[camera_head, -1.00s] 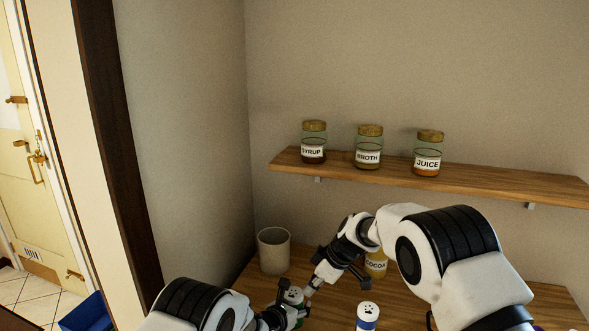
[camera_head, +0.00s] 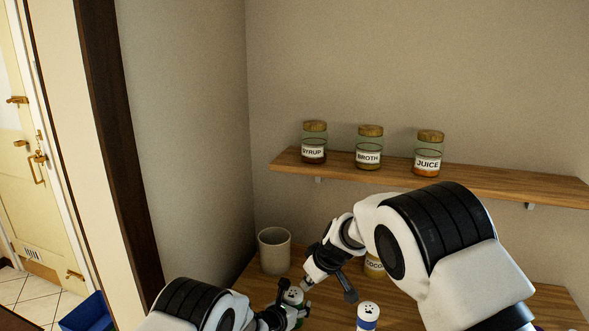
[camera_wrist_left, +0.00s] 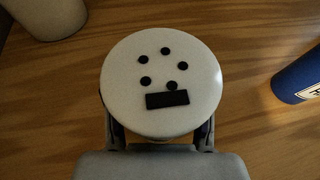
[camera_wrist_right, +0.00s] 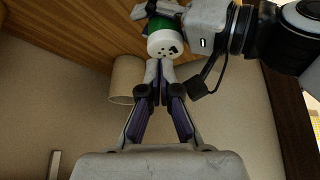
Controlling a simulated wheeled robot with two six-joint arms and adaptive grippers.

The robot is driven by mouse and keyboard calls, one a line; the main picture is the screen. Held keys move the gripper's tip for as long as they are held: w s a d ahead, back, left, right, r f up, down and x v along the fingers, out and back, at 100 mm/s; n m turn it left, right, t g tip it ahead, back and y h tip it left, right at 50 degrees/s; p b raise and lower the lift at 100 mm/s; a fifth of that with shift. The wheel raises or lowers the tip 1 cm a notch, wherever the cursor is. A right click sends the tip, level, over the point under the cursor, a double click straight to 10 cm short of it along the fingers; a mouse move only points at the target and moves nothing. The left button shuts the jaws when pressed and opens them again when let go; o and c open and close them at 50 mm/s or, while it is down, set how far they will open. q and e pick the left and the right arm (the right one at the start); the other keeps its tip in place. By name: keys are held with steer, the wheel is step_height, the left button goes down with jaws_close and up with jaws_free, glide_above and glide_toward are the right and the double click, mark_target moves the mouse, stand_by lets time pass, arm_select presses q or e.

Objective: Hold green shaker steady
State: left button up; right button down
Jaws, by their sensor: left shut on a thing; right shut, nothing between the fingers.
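The green shaker (camera_head: 294,298) stands at the bottom middle of the head view, its white lid showing several dark holes. My left gripper (camera_head: 291,313) is shut around its body. In the left wrist view the lid (camera_wrist_left: 160,72) faces the camera, with a small black bar near its edge; the lid hides the green body. My right gripper (camera_head: 306,286) is shut and empty, its tips close to the lid. In the right wrist view the right fingertips (camera_wrist_right: 160,66) point at the lid's edge, and the green body (camera_wrist_right: 159,24) shows; I cannot tell whether they touch.
A blue shaker with a white lid (camera_head: 367,314) stands to the right. A beige cup (camera_head: 274,250) stands behind, near the wall. A cocoa jar (camera_head: 374,265) is partly hidden behind my right arm. Syrup (camera_head: 314,143), broth and juice jars stand on the shelf (camera_head: 480,181) above.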

arm_select(q)
steer(key=shift+w+d+f, duration=0.1)
arm_select(e)
step_height(320, 180, down, 4)
steer(key=shift+w+d+f, duration=0.1)
steer(key=shift+d+f, duration=0.05)
steer(key=shift+f, duration=0.7)
steer(key=shift+w+a, duration=0.15)
steer(key=shift+a, duration=0.1)
steer(key=shift+a, duration=0.15)
steer(key=shift+s+a, duration=0.15)
steer(key=shift+s, duration=0.1)
glide_toward(300, 305)
steer(key=shift+w+a+r, duration=0.5)
steer(key=shift+w+a, duration=0.1)
steer(key=shift+w, duration=0.1)
